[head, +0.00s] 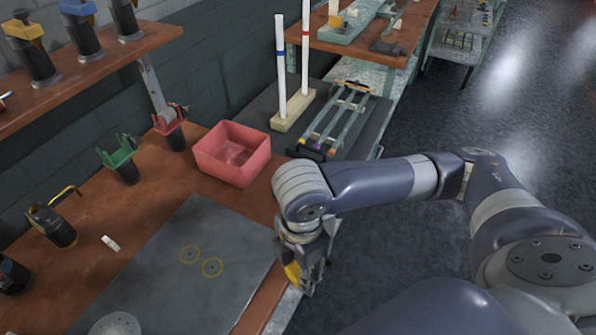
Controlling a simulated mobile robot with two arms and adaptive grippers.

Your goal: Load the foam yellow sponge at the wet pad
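A yellow piece (293,272), which looks like the foam sponge, sits between the fingers of my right gripper (303,279). The gripper points down beside the right edge of the bench and appears shut on it; the fingers and arm partly hide it. I cannot tell for certain which thing is the wet pad. A round, light grey disc (117,324) is cut off by the bottom edge, left of the gripper. My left gripper is not in view.
A dark grey sheet (185,235) with two yellow rings covers the bench's front. A pink open bin (235,153) stands behind it. A small white piece (110,243) and several tool holders line the wall side. Upright tubes (281,80) stand at the back.

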